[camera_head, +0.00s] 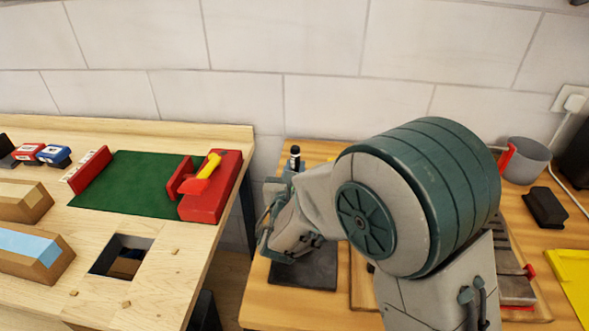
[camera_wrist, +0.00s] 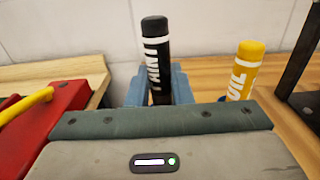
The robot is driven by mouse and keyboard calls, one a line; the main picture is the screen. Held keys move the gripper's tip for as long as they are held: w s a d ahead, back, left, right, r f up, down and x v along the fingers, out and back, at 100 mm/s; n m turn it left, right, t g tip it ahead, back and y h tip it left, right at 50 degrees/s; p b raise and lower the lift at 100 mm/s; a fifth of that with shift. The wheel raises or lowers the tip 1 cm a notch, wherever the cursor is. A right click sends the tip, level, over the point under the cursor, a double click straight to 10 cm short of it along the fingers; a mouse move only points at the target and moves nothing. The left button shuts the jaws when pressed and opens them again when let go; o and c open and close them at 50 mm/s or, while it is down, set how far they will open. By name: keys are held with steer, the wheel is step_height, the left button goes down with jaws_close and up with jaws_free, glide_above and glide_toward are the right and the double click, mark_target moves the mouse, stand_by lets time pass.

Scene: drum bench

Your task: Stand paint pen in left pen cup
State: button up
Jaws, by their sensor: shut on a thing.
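The paint pen (camera_wrist: 156,52) is black with white bands and the white word PAINT. It stands nearly upright between the blue-grey fingers of my gripper (camera_wrist: 160,88), which is shut on it. In the head view the pen's dark top (camera_head: 295,153) shows above my gripper (camera_head: 287,178), over the left part of the right-hand bench. The pen's lower end is hidden by my gripper body. I cannot make out the left pen cup in either view; my arm covers much of that area.
A yellow OIL marker (camera_wrist: 243,68) stands right of the pen. A dark mat (camera_head: 305,272) lies below my gripper. A red vise (camera_head: 215,197) and green mat (camera_head: 135,180) are on the left bench. A grey cup (camera_head: 528,163) stands at the back right.

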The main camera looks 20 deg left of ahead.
steer(key=o, duration=0.8)
steer(key=b+v, duration=0.2)
steer(key=v, duration=1.1)
steer(key=shift+s+d, duration=0.2)
steer(key=shift+s, duration=0.2)
